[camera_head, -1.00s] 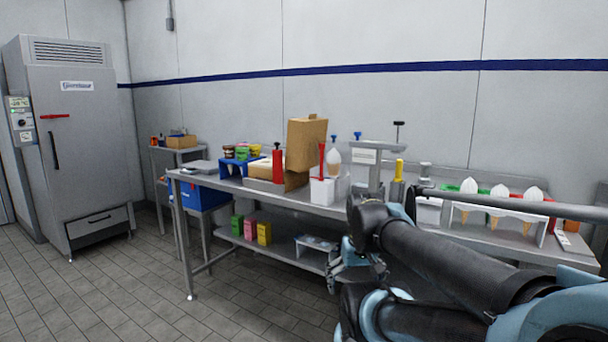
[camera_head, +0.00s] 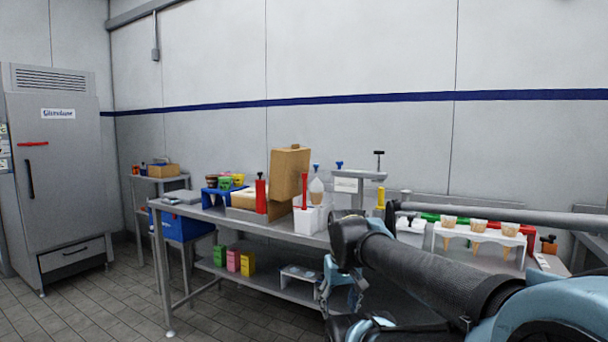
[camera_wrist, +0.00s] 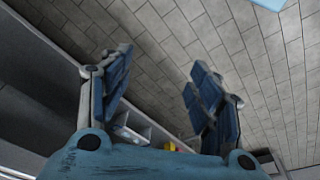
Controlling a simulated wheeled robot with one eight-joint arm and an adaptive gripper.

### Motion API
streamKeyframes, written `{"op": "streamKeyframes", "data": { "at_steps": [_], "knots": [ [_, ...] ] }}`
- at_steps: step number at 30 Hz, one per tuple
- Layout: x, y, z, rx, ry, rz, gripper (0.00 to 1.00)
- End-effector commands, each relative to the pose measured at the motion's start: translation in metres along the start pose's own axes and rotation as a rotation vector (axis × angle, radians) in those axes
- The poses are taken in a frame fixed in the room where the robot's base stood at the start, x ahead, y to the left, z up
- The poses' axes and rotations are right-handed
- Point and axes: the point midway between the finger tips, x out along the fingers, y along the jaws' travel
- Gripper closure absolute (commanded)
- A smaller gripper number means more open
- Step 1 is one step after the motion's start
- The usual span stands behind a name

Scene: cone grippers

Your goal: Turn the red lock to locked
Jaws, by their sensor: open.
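The tall grey freezer (camera_head: 55,180) stands at the far left in the head view. A red bar-shaped handle (camera_head: 32,143), which looks like the red lock, lies roughly horizontal on its door, above a dark vertical door handle (camera_head: 29,180). My gripper (camera_head: 342,287) hangs low in front of the steel table, far to the right of the freezer and touching nothing I can see. In the wrist view my gripper (camera_wrist: 160,68) has its two blue fingers spread apart with only floor between them. The red lock does not show in the wrist view.
A long steel table (camera_head: 215,215) with tubs, bottles and a cardboard box fills the middle. A side table (camera_head: 170,178) and a blue box (camera_head: 185,225) stand between it and the freezer. Tiled floor (camera_head: 100,300) is clear at the front left.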

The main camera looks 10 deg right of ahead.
Motion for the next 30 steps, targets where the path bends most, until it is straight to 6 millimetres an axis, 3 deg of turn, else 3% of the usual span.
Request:
{"op": "streamKeyframes", "data": {
  "at_steps": [3,15,30],
  "knots": [
    [-0.042,0.0,-0.036,-0.056,-0.012,-0.002,0.72],
    [-0.185,-0.001,-0.165,-0.295,-0.061,-0.017,0.72],
    [-0.326,-0.01,-0.313,-0.592,-0.119,-0.049,0.72]
  ]
}}
